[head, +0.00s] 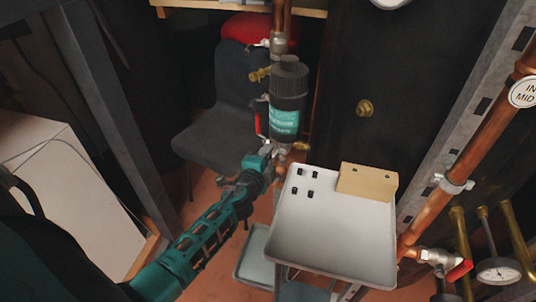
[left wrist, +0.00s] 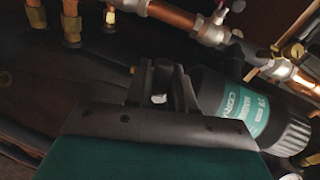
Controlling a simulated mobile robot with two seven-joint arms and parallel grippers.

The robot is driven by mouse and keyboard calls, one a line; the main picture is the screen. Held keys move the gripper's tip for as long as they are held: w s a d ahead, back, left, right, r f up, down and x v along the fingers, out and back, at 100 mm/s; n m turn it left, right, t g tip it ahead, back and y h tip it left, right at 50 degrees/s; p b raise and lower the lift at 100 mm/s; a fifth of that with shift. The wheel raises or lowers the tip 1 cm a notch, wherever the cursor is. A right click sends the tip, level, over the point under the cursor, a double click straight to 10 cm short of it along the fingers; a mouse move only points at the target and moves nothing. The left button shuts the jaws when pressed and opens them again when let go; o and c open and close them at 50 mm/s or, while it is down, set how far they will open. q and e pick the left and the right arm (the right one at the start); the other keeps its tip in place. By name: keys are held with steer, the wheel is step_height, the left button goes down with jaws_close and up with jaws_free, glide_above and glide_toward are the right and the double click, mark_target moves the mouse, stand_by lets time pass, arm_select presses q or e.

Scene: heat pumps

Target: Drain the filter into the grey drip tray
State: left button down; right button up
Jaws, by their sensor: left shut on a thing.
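The filter (head: 287,100), a black cylinder with a teal label, stands upright on the copper pipework in the head view. In the left wrist view the filter (left wrist: 243,104) lies slantwise, just right of the fingers. My left gripper (head: 270,154) is at the filter's lower end, shut on a small fitting there. Between the fingers (left wrist: 160,88) only a small bright bit of it shows; the rest is hidden. A grey tray (head: 251,257), apparently the drip tray, sits low beneath the pale shelf, which partly covers it. No water is visible. My right gripper is not in view.
A pale shelf (head: 325,240) with small black pieces and a wooden block (head: 367,182) stands right of my left arm. A dark chair (head: 228,95) is behind. Copper pipe (head: 445,205) with a red-handled valve (head: 458,270) and gauge (head: 498,271) is at right. A white box (head: 70,195) is at left.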

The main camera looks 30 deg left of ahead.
arm_select(q)
steer(key=shift+r+m+y, duration=0.3)
steer(key=shift+r+m, duration=0.05)
steer(key=shift+m, duration=0.25)
steer(key=shift+r, duration=0.1)
steer(key=c, duration=1.1)
jaws_free()
